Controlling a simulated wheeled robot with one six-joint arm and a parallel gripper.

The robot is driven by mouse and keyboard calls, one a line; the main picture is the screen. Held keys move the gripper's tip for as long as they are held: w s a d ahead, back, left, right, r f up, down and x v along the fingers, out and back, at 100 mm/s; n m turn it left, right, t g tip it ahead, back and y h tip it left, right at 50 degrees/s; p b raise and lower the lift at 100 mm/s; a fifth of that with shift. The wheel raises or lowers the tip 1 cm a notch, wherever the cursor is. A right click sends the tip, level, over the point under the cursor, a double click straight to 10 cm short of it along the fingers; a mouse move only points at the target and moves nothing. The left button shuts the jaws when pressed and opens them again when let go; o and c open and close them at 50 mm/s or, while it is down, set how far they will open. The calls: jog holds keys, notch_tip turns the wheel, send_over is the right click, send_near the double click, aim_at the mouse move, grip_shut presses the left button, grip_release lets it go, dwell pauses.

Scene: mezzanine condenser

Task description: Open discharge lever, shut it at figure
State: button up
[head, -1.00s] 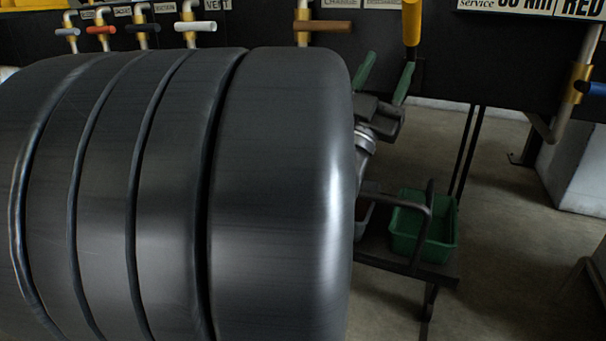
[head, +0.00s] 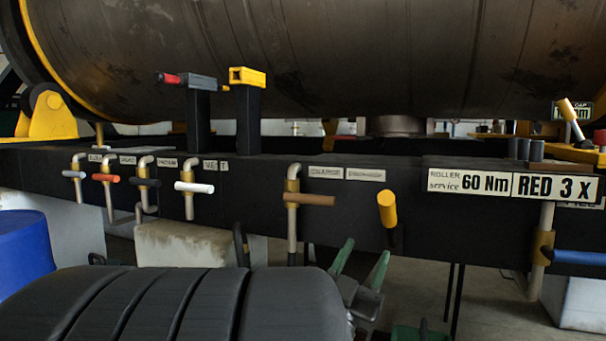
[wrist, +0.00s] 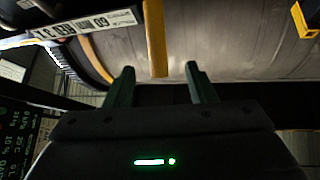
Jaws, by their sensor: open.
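A yellow lever handle (head: 387,208) projects from the dark beam, right of small plates reading roughly CHARGE and DISCHARGE (head: 365,174). A brown lever (head: 310,199) on a brass-fitted pipe stands left of it; which plate belongs to which lever is not fully clear. My gripper (head: 361,258) is open and empty, its green fingers pointing up just below the yellow handle. In the wrist view, a yellow bar (wrist: 155,40), apparently this handle, reaches down toward the gap between my fingers (wrist: 160,82), without visible contact.
Left are several other levers, including a white one (head: 194,187) near the VENT plate (head: 215,165). A blue lever (head: 578,257) is at right. A large drum (head: 300,55) lies above the beam. In the wrist view, a dark screen (wrist: 16,135) shows small, unreadable figures.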

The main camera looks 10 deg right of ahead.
aim_at(385, 215)
jog(key=w+d+r+y+p, duration=0.1)
jog(key=w+d+r+p, duration=0.2)
jog(key=p, duration=0.1)
jog(key=w+d+r+g+y+p, duration=0.1)
jog(key=w+d+r+p, duration=0.2)
jog(key=w+d+p, duration=0.1)
jog(key=shift+d+r+n+y+p, duration=0.3)
jog(key=shift+r+n+p, duration=0.1)
jog(key=shift+p, duration=0.2)
jog(key=shift+c, duration=0.2)
grip_shut()
